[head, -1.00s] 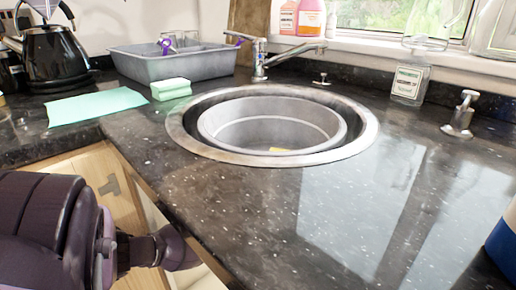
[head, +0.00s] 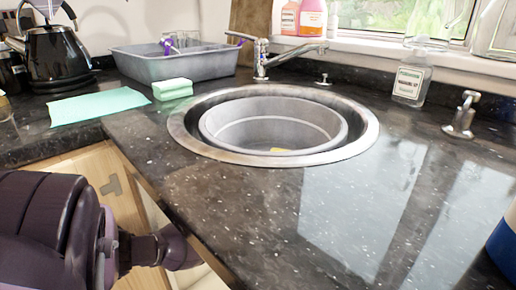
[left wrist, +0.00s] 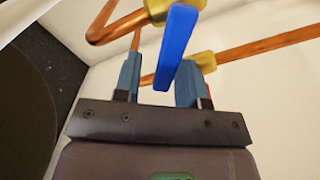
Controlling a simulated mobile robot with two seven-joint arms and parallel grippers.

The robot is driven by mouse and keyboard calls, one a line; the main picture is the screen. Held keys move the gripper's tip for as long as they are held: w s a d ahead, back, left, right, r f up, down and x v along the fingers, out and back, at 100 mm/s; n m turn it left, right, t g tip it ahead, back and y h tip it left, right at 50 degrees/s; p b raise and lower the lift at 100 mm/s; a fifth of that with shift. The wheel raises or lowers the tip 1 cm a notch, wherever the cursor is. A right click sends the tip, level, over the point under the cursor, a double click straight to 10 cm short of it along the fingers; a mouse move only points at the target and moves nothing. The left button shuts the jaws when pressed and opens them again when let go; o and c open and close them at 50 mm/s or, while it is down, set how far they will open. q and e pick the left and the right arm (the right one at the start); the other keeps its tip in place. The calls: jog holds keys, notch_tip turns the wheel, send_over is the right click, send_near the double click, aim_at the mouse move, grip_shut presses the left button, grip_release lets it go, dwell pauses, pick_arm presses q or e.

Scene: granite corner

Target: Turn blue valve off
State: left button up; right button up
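In the left wrist view, the blue valve handle (left wrist: 175,45) is a flat lever hanging down from a brass-coloured valve body (left wrist: 165,8) on copper pipes. My left gripper (left wrist: 167,60) has its two blue-grey fingers apart. The lever's lower end hangs between the fingers in the picture, overlapping the right finger; I cannot tell if it touches. In the head view my left arm comes in at the lower left and goes below the counter edge, which hides its gripper and the valve. My right gripper is in neither view.
Copper pipes (left wrist: 285,40) run beside the valve against a pale wall. Above, the granite counter (head: 260,215) holds the round sink (head: 185,135), a grey basin (head: 175,65), a green sponge (head: 172,89) and a kettle (head: 52,55). A wooden cupboard (head: 85,170) is below.

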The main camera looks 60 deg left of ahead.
pick_arm(q)
jog(key=m, duration=0.1)
jog(key=d+r+m, duration=0.1)
jog(key=m, duration=0.1)
jog(key=shift+m, duration=0.3)
jog(key=m, duration=0.1)
jog(key=d+m, duration=0.1)
jog(key=r+m+p, duration=0.1)
jog(key=shift+w+d+m, duration=0.2)
jog(key=shift+w+m, duration=0.1)
jog(key=p+v, duration=0.3)
jog(key=v, duration=0.8)
jog(key=s+a+f+m+g+y, duration=0.1)
jog(key=s+a+f+m+g, duration=0.2)
jog(key=f+g, duration=0.4)
jog(key=s+a+f+m+g+y, duration=0.2)
jog(key=s+a+f+m+g, duration=0.1)
jog(key=f+g, duration=0.4)
jog(key=shift+s+m, duration=0.6)
jog(key=shift+s, duration=0.75)
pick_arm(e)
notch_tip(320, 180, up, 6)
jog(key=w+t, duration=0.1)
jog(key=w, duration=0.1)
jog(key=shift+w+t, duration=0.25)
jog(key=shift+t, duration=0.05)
pick_arm(q)
jog(key=shift+f, duration=0.15)
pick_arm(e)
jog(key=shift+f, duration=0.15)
